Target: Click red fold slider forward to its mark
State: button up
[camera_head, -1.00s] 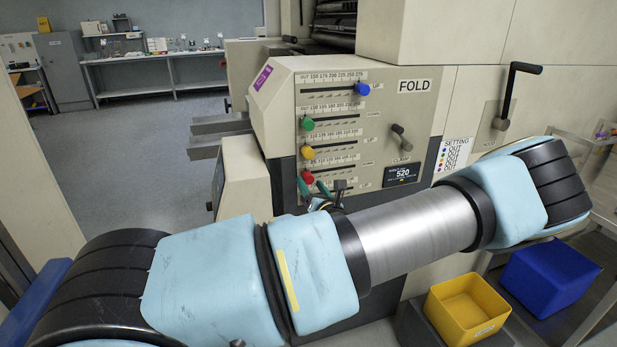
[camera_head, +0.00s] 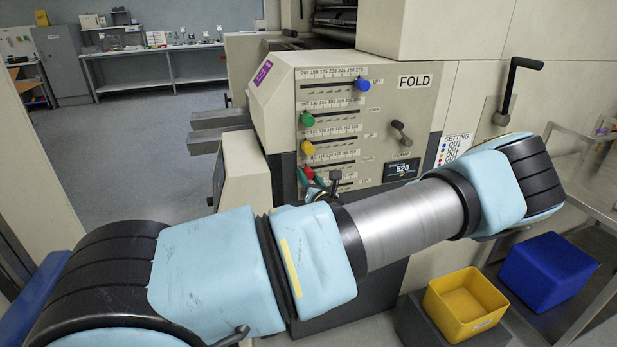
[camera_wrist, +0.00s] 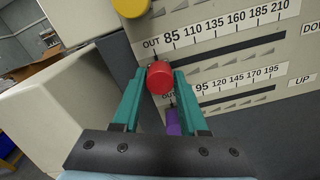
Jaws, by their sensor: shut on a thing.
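The red fold slider (camera_wrist: 160,78) is a round red knob at the left, OUT end of its slot, below the scale reading 85 to 210. It also shows small at the lower left of the FOLD panel in the head view (camera_head: 307,172). My gripper (camera_wrist: 160,88) has its teal fingers on both sides of the red knob and is shut on it. In the head view my arm hides most of the gripper and the panel's lower edge. The setting card (camera_head: 453,149) is partly covered by my arm, and its text is too small to read fully.
A yellow knob (camera_wrist: 130,6) sits above the red one and a purple knob (camera_wrist: 173,121) just below, close to the fingers. Green (camera_head: 307,119) and blue (camera_head: 362,85) knobs are higher up. A clamp lever (camera_head: 401,132) and a black crank (camera_head: 512,90) stick out to the right.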

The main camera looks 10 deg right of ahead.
aim_at(331, 166)
grip_shut()
dwell(0.8)
jog(key=d, duration=0.5)
jog(key=w+d+b, duration=0.1)
jog(key=d, duration=0.2)
jog(key=shift+r, duration=0.1)
jog(key=shift+d, duration=0.1)
jog(key=o, duration=0.8)
grip_release()
jog(key=shift+s, duration=0.1)
jog(key=shift+s+b, duration=0.3)
jog(key=shift+s, duration=0.05)
jog(key=s+b, duration=0.1)
jog(key=s, duration=0.2)
jog(key=s+d+b, duration=0.1)
jog(key=s, duration=0.5)
jog(key=shift+s+d+b, duration=0.15)
jog(key=shift+s+b, duration=0.25)
